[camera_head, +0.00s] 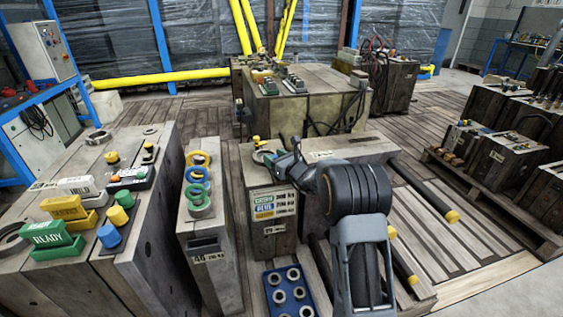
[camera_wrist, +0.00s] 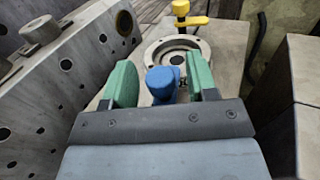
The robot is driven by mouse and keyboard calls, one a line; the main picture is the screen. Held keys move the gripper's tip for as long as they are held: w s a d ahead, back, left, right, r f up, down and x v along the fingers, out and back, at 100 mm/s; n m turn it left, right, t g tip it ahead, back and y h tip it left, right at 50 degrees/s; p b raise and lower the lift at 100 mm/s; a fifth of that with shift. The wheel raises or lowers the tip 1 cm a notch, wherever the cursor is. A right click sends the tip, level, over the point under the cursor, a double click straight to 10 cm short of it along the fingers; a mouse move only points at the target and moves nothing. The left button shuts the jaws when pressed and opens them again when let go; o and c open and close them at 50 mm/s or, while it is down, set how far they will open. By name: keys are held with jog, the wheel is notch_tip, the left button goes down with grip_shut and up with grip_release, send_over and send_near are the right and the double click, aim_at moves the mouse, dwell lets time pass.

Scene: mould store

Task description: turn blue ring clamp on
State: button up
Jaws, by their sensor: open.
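The blue clamp (camera_wrist: 162,83) shows in the wrist view at the near edge of a round metal ring (camera_wrist: 152,53) on top of a mould block. My gripper (camera_wrist: 163,84) is open, with one green finger on each side of the blue clamp's head. I cannot tell whether the fingers touch it. A yellow clamp (camera_wrist: 187,15) sits at the ring's far side. In the head view, my gripper (camera_head: 278,158) is over the block (camera_head: 261,179), beside the ring (camera_head: 262,156). The blue clamp is hidden there.
The block bears a label plate (camera_head: 270,206). A narrow block (camera_head: 207,230) with yellow, blue and green rings stands left of it. A blue tray (camera_head: 274,275) of metal rings lies in front. Bigger blocks (camera_head: 275,112) stand behind. A slatted pallet (camera_head: 430,230) is at the right.

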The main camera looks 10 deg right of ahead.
jog(key=p+v, duration=0.3)
jog(key=v, duration=1)
jog(key=shift+s+p, duration=0.3)
jog(key=shift+d, duration=0.1)
jog(key=s+a+r+n+g+y+p, duration=0.1)
jog(key=s+a+r+n+g+p, duration=0.55)
jog(key=r+n+p, duration=0.35)
jog(key=s+a+r+n+g+y+p, duration=0.1)
jog(key=s+a+r+n+g+p, duration=0.4)
jog(key=s+a+r+n+p, duration=0.45)
jog(key=s+d+r+n+h+p, duration=0.4)
jog(key=s+r+n+h+p, duration=0.1)
jog(key=r+p, duration=0.3)
jog(key=s+d+r+n+h+p, duration=0.5)
jog(key=r+p, duration=0.3)
jog(key=r, duration=0.3)
jog(key=shift+s+d+r+n+g, duration=0.3)
jog(key=shift+s+n+g, duration=0.15)
jog(key=shift+s+n, duration=0.25)
jog(key=shift+c, duration=0.5)
